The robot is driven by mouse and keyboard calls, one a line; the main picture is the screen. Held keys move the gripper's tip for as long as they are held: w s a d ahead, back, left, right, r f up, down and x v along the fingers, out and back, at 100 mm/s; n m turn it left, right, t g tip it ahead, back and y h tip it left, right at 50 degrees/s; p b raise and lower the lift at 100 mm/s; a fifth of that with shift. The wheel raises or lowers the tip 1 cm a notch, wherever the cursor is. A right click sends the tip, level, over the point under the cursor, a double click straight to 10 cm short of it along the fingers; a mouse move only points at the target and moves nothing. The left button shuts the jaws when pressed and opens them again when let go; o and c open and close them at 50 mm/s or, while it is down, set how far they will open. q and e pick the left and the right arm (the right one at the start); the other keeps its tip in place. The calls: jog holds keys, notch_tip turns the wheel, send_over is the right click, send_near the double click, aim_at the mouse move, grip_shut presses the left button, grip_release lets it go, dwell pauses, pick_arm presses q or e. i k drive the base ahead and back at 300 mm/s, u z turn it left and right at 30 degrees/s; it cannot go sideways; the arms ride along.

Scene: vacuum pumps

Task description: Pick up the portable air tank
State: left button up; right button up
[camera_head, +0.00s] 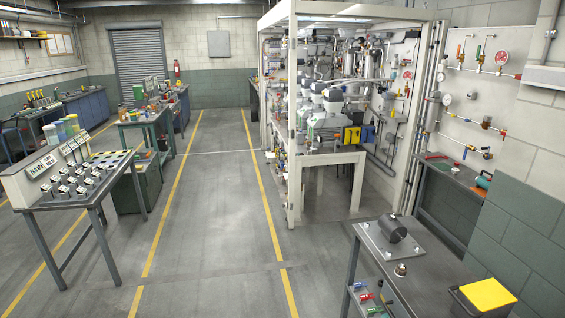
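I cannot tell for certain which thing is the portable air tank. A small teal cylinder (484,180) lies on a wall shelf at the right. Neither of my grippers shows in the head view.
A yellow-lidded black bin (487,296) stands at the table's right end. A white-framed pump rig (292,150) stands at centre right. A control-panel table (75,190) and a green workbench (150,125) stand at the left. The floor aisle (215,215) between yellow lines is clear.

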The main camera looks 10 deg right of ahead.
aim_at(481, 181)
jog(key=u, duration=0.15)
jog(key=i, duration=2)
jog(key=z, duration=0.2)
jog(key=i, duration=1.5)
jog(key=z, duration=1.4)
jog(key=i, duration=0.95)
jog(key=z, duration=1.3)
jog(key=i, duration=0.4)
jog(key=u, duration=0.15)
jog(key=k, duration=0.95)
jog(key=u, duration=1.05)
jog(key=i, duration=2.55)
jog(key=z, duration=0.7)
jog(key=i, duration=2.1)
jog(key=z, duration=1.05)
